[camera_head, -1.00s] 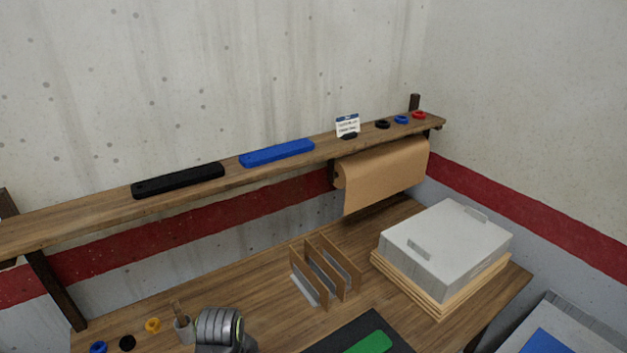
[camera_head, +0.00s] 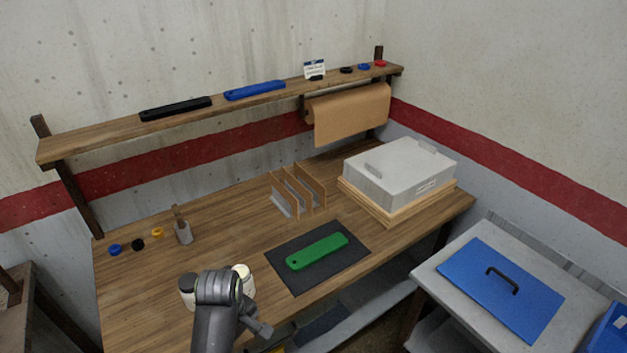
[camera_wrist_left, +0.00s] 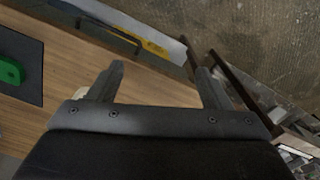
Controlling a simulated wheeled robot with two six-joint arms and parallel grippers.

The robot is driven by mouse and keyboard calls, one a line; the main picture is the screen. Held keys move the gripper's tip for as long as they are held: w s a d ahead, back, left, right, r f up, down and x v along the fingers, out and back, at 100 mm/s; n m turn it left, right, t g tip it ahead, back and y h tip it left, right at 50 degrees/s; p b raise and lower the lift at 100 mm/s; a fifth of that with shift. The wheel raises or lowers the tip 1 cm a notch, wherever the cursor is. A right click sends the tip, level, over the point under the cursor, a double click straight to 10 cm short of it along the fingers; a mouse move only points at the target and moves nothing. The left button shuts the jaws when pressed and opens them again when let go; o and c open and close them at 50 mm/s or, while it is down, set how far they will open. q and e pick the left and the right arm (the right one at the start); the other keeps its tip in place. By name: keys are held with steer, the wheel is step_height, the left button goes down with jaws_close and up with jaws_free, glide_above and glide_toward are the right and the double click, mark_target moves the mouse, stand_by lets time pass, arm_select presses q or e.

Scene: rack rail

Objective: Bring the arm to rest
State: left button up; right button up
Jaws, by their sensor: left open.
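My left arm reaches up from the bottom of the head view, with its grey wrist joint over the front part of the wooden workbench (camera_head: 128,290). My left gripper (camera_wrist_left: 160,70) is open and empty in the left wrist view, its two fingers apart above the bench's front edge. In the head view the fingers cannot be made out clearly. A green bar (camera_head: 317,251) lies on a dark mat (camera_head: 285,281) to the right of the arm; its end also shows at the left of the wrist view (camera_wrist_left: 10,71). My right gripper is out of view.
Two jars (camera_head: 187,292) stand close by the arm. A wooden divider rack (camera_head: 312,190), a cup (camera_head: 183,234) and a grey box (camera_head: 400,170) stand farther back. A shelf (camera_head: 110,135) holds black and blue bars. A side table with a blue lid (camera_head: 490,300) is at right.

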arm_select(q)
steer(key=s+a+f+m+b, duration=0.2)
steer(key=s+f+b, duration=0.1)
steer(key=f, duration=0.8)
steer(key=s+a+f+m+b, duration=0.2)
steer(key=s+f, duration=0.2)
steer(key=f, duration=0.8)
steer(key=s+a+f+m+b, duration=0.2)
steer(key=s+f+b, duration=0.1)
steer(key=f, duration=0.8)
steer(key=s+a+f+m+b, duration=0.2)
steer(key=s+a+f, duration=0.2)
steer(key=s+f, duration=0.5)
steer(key=s+a+f+m+t+y+b, duration=0.1)
steer(key=s+a+f+m+b, duration=0.2)
steer(key=s+f, duration=0.6)
steer(key=s+a, duration=0.1)
steer(key=s, duration=0.7)
steer(key=shift+a, duration=0.3)
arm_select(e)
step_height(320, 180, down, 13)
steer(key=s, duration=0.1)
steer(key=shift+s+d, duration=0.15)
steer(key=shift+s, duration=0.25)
